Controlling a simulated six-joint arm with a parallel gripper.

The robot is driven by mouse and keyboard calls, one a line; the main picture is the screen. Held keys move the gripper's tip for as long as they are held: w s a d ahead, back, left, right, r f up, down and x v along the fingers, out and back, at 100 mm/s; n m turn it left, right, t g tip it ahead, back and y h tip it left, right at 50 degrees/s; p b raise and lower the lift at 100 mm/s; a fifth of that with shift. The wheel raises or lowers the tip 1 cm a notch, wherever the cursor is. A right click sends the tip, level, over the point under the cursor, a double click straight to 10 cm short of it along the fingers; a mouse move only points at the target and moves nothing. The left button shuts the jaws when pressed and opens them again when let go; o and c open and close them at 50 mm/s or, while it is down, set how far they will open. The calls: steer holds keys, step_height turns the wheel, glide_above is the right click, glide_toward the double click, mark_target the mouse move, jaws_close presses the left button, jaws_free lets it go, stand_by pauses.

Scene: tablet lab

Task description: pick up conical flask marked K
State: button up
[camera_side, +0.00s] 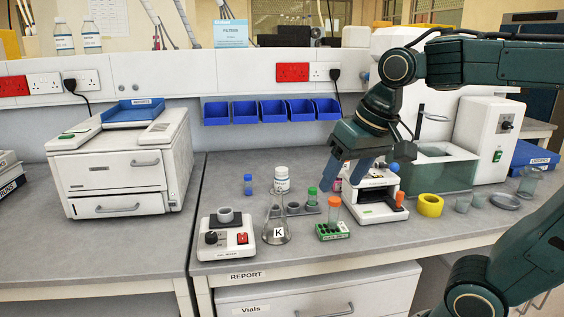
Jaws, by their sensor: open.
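The conical flask marked K (276,233) stands upright on the grey bench near its front edge. It is clear glass with a white label bearing a black K. A white-capped bottle (282,183) appears right above its neck; I cannot tell whether it stands behind the flask. My gripper (345,173) is open, with its blue fingers pointing down. It is to the right of the flask and higher in the picture, apart from it, near a white instrument.
A small white device (226,238) stands close left of the flask. A green rack (332,231) with an orange-topped tube is close right. A blue-capped vial (248,184) stands behind. The white instrument (372,195) and yellow tape roll (430,205) are further right.

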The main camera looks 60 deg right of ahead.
steer(key=w+d+r+m+g, duration=0.1)
steer(key=w+d+m, duration=0.1)
steer(key=w+m, duration=0.3)
steer(key=w+d+r+m+g, duration=0.1)
steer(key=w+d+m, duration=0.1)
steer(key=w, duration=0.6)
steer(key=m+g, duration=0.2)
steer(key=m, duration=0.5)
glide_above(276, 215)
steer(key=w+d, duration=0.1)
steer(key=d, duration=0.1)
steer(key=f, duration=0.3)
steer(key=shift+w+a+f, duration=0.2)
steer(key=shift+a+f, duration=0.05)
steer(key=shift+f, duration=0.05)
step_height(276, 215, down, 9)
steer(key=shift+r, duration=0.2)
steer(key=shift+f, duration=0.1)
step_height(276, 215, down, 5)
steer(key=shift+s+d, duration=0.1)
steer(key=shift+d, duration=0.05)
